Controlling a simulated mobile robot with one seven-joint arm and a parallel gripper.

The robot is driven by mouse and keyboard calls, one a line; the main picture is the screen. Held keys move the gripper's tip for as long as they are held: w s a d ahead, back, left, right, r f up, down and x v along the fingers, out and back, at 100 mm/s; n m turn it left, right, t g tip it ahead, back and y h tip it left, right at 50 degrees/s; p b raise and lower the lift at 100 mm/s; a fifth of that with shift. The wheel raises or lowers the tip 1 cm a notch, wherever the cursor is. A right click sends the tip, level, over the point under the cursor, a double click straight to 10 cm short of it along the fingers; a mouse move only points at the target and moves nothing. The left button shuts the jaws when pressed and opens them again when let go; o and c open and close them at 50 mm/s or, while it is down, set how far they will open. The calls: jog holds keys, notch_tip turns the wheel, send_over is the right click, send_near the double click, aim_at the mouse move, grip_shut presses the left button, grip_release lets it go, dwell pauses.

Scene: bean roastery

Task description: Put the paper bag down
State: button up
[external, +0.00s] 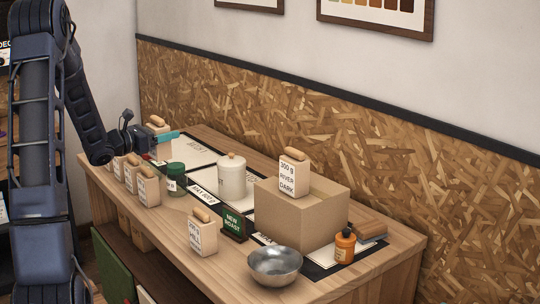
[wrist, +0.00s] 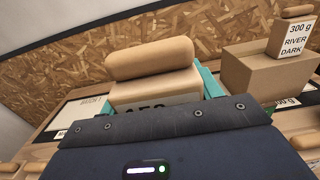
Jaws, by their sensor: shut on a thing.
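My gripper (external: 166,137), with teal fingers, is shut on a paper bag (external: 157,128) at the far left end of the counter. The bag is beige with a rolled top. In the wrist view the bag (wrist: 152,88) sits between the teal fingers, its rolled top facing up and a white label partly hidden by the gripper's body. The bag's bottom is hidden in both views, so I cannot tell whether it touches the counter.
Several similar bags (external: 148,188) line the counter's front edge. A green-lidded jar (external: 175,180), white canister (external: 232,178), cardboard box (external: 300,215) with a bag (external: 292,175) on top, metal bowl (external: 275,266) and orange bottle (external: 345,246) stand farther right. A mat (external: 190,150) lies near my gripper.

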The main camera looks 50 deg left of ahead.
jog(key=w+d+r+m+g+h, duration=0.3)
jog(key=w+d+r+m+h, duration=0.4)
jog(key=w+d, duration=0.75)
jog(key=w+d+r+m+g+h, duration=0.2)
jog(key=w+d+r+h, duration=0.5)
jog(key=w+d, duration=0.75)
jog(key=shift+y, duration=0.6)
jog(key=f, duration=0.6)
jog(key=w+f, duration=0.1)
jog(key=f, duration=0.5)
jog(key=w+a+f, duration=0.1)
jog(key=f, duration=0.5)
jog(key=shift+f, duration=0.25)
jog(key=o, duration=1.1)
jog(key=shift+a+f, duration=0.1)
jog(key=shift+f, duration=0.05)
jog(key=shift+c, duration=0.2)
jog(key=shift+s+a, duration=0.1)
jog(key=shift+s, duration=0.05)
jog(key=v, duration=1.1)
jog(key=shift+s+a+r, duration=0.25)
jog(key=shift+a, duration=0.05)
